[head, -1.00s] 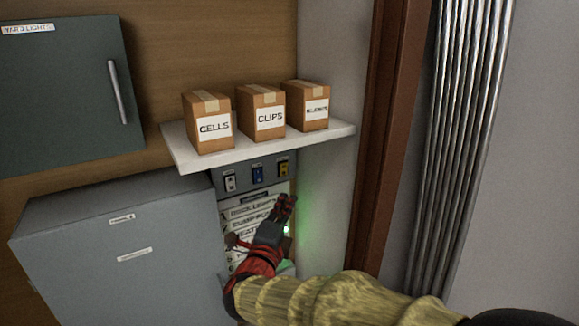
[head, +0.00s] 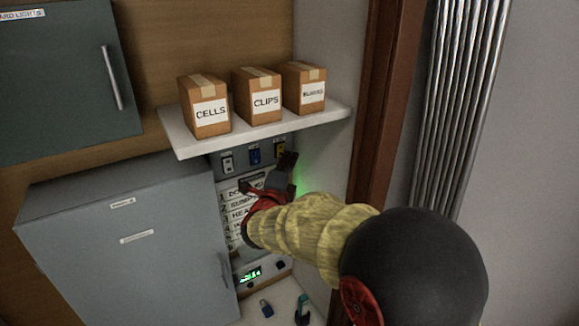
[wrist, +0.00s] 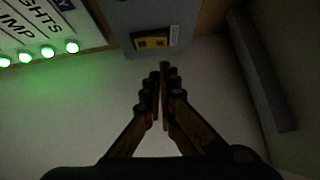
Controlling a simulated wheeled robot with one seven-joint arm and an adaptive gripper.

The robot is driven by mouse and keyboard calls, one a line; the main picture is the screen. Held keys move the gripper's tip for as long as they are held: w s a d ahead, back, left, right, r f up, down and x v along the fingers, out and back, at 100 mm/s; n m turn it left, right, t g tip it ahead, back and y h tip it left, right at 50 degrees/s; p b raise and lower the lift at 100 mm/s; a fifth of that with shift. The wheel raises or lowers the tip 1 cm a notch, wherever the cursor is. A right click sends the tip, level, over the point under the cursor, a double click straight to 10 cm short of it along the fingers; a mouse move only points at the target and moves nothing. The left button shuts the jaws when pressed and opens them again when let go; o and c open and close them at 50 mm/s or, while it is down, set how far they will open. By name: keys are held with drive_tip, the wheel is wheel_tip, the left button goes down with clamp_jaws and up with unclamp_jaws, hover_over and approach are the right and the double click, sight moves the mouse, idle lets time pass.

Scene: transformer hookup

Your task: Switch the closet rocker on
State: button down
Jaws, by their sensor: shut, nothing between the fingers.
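Three rockers sit on a grey plate under the shelf in the head view: a white one (head: 227,163), a blue one (head: 254,155) and a yellow one (head: 280,149). Their small labels are too blurred to read, so I cannot tell which is the closet rocker. My gripper (head: 288,160) is shut and empty, just below the yellow rocker and partly in front of the plate. In the wrist view my gripper's fingertips (wrist: 163,68) point toward the yellow rocker (wrist: 151,42) and appear a little short of it. The other two rockers are outside the wrist view.
A white shelf (head: 180,142) with cardboard boxes marked CELLS (head: 207,105) and CLIPS (head: 259,97) and a third box overhangs the plate. A list panel with green lights (wrist: 49,52) is beside my gripper. A grey cabinet (head: 120,250) stands left, a wall right.

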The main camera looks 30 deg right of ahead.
sight(281, 150)
drive_tip(key=shift+w+a+r, duration=0.1)
drive_tip(key=shift+w+r, duration=0.05)
drive_tip(key=shift+w, duration=1.05)
drive_tip(key=shift+w+b, duration=0.15)
drive_tip(key=shift+b, duration=0.25)
drive_tip(key=shift+w+r+b, duration=0.25)
drive_tip(key=shift+b, duration=0.05)
